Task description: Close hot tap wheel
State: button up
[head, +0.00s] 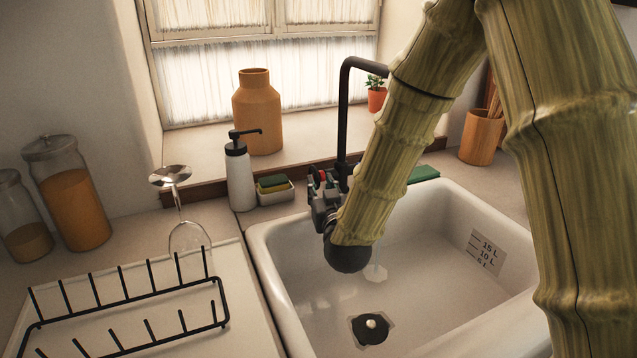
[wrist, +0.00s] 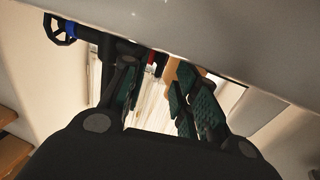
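The black tap (head: 344,110) stands behind the sink, its tall spout bending right. My gripper (head: 325,187) is in front of the tap's base, at the sink's back edge, and hides most of the valves. A small red part, likely the hot tap's marking, shows among the fingers in the head view (head: 322,176) and between them in the wrist view (wrist: 150,68). The hot wheel itself is not clearly visible. A black wheel with a blue collar (wrist: 60,29) lies at upper left in the wrist view, outside the fingers. My gripper (wrist: 158,92) has its green-padded fingers apart; contact is unclear.
The white sink (head: 262,240) lies below my gripper. A soap dispenser (head: 240,178) and a sponge holder (head: 276,194) stand left of the tap. A dish rack (head: 130,318) and an upturned glass (head: 188,235) are at left. A window sill is behind.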

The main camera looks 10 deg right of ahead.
jog(key=shift+w, duration=1.15)
jog(key=shift+c, duration=0.3)
grip_shut()
